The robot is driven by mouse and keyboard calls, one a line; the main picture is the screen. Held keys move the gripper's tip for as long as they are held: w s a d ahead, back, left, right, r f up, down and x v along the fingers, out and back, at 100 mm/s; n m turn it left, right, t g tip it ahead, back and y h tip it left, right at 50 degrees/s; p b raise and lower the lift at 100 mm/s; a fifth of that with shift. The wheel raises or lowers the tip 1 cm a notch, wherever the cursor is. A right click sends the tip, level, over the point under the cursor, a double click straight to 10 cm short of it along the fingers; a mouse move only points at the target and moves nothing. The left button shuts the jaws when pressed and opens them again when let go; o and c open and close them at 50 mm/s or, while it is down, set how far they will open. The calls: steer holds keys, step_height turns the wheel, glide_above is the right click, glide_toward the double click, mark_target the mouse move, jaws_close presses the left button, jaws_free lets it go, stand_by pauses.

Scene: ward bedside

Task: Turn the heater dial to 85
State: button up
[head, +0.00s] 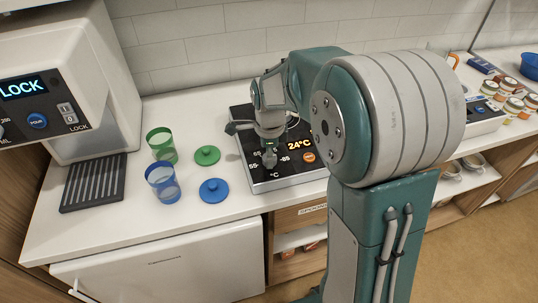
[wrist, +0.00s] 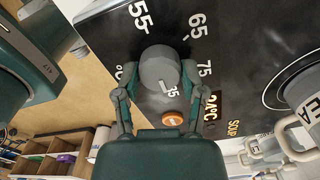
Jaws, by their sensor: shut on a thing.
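The heater panel (head: 262,184) is a dark slab with a silver edge on the white counter. Its display (head: 298,145) reads 24°C. In the wrist view the grey round dial (wrist: 157,64) sits between my two fingers, with 55, 65 and 75 printed around it. A partly covered number, seemingly 85, shows at the dial's lower edge, near a short white mark. I cannot tell exactly where the mark points. My gripper (wrist: 160,78) is shut on the dial, one finger at each side. In the head view my gripper (head: 269,150) partly hides the dial.
An orange button (head: 308,156) is on the panel. Green and blue cups (head: 161,183) and their lids (head: 213,190) stand to the left, beside a white dispenser (head: 100,75). Several jars (head: 510,88) and a scale-like device (head: 483,115) are at right.

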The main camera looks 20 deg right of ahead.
steer(key=shift+w+r, duration=0.15)
steer(key=shift+w, duration=0.05)
steer(key=o, duration=1.2)
steer(key=shift+c, duration=0.2)
steer(key=shift+s, duration=0.1)
step_height(320, 180, up, 12)
steer(key=shift+f, duration=0.2)
